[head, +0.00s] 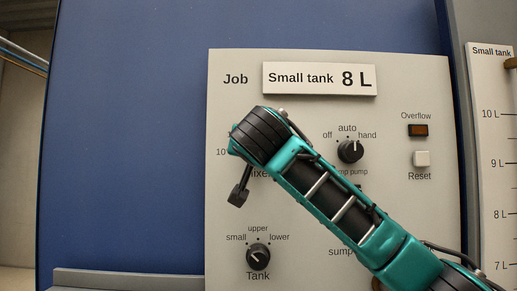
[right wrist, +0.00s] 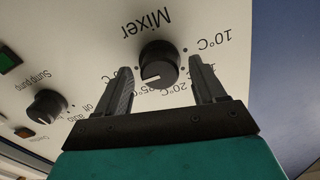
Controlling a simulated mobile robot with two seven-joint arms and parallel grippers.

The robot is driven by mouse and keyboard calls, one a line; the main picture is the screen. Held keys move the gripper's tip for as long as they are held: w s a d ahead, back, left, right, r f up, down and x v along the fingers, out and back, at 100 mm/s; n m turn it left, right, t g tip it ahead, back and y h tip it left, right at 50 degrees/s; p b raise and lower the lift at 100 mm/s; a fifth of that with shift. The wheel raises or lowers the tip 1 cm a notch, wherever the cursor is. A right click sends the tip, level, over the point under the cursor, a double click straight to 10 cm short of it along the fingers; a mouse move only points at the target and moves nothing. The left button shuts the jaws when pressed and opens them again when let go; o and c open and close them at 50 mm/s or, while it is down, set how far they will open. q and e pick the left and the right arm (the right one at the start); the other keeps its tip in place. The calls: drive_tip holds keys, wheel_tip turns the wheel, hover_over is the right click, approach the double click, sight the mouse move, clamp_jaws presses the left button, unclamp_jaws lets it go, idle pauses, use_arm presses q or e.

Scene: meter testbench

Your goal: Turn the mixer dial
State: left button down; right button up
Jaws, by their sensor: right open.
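The black mixer dial (right wrist: 158,65) shows in the right wrist view, on the pale panel under the upside-down word Mixer. Its white mark faces the picture's lower edge, on the side of the 20 °C and 25 °C labels. My right gripper (right wrist: 161,75) is open, with one finger on each side of the dial; I cannot tell whether either touches it. The fingers partly cover the temperature labels. In the head view my teal right arm hides the dial, and part of my right gripper (head: 239,192) shows at the left. My left gripper is not in view.
The head view shows the pump dial (head: 350,151) at hand, the tank dial (head: 258,256), the Overflow lamp (head: 418,130) and the Reset button (head: 421,158). A Small tank 8 L sign (head: 319,78) is above. A level scale (head: 495,150) stands at the right.

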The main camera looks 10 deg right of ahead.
drive_tip(key=c, duration=1.1)
drive_tip(key=shift+o, duration=0.2)
